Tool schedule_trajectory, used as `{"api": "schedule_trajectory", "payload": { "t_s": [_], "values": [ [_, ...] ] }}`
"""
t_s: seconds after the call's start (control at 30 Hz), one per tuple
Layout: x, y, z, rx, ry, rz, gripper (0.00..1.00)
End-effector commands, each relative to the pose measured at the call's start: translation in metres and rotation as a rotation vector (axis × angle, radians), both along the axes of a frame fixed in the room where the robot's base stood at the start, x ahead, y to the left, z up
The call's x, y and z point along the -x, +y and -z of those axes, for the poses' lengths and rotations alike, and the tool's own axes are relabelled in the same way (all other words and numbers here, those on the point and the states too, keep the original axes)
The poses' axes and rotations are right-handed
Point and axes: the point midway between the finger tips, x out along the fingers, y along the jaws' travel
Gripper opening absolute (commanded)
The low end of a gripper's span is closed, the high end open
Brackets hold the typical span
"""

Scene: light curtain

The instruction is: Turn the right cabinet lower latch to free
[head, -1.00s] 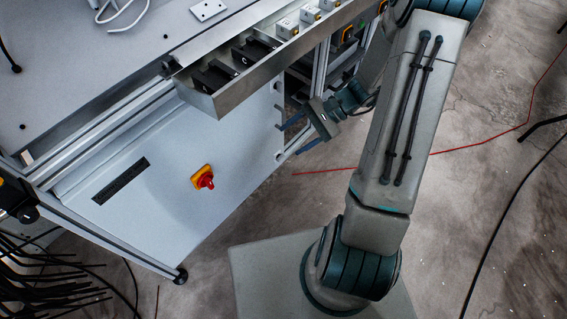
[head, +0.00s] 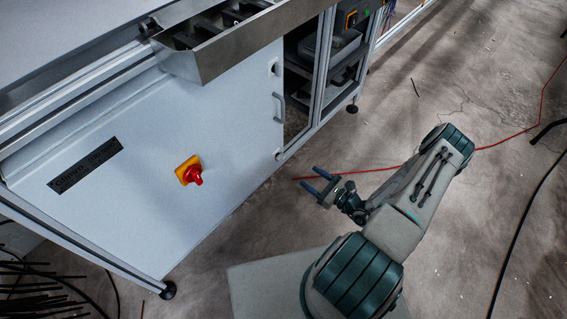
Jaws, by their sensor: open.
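The white cabinet door (head: 226,125) has a grey handle (head: 278,108) near its right edge. A small upper latch (head: 274,67) sits above the handle. A small lower latch (head: 279,155) sits below it, near the door's bottom right corner; its turn position is too small to tell. My gripper (head: 310,177) is open and empty, low and to the right of the lower latch in the picture. Its two dark blue fingers point left towards the cabinet, apart from the door.
A red rotary switch on a yellow plate (head: 189,171) sticks out of the white panel. A metal tray (head: 225,50) overhangs the door top. An open bay with grey bins (head: 330,45) lies to the right. A red cable (head: 375,170) crosses the floor behind my arm.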

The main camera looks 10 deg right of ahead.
Motion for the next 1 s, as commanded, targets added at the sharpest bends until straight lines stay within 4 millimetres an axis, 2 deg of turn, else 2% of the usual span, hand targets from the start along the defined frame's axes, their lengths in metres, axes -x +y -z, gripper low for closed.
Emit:
{"api": "schedule_trajectory", "payload": {
  "t_s": [0.03, 0.17, 0.27, 0.7, 0.83, 1.0],
  "values": [
    [0.0, 0.0, 0.006, -0.008, 0.003, 0.015, 0.58],
    [-0.006, 0.004, 0.008, -0.012, 0.005, 0.025, 0.58],
    [-0.018, 0.012, 0.008, -0.012, 0.005, 0.023, 0.58],
    [-0.089, 0.065, 0.009, -0.011, 0.004, 0.021, 0.58],
    [-0.103, 0.074, 0.008, -0.009, 0.004, 0.022, 0.58],
    [-0.111, 0.079, 0.007, -0.01, 0.005, 0.023, 0.58]
  ]
}}
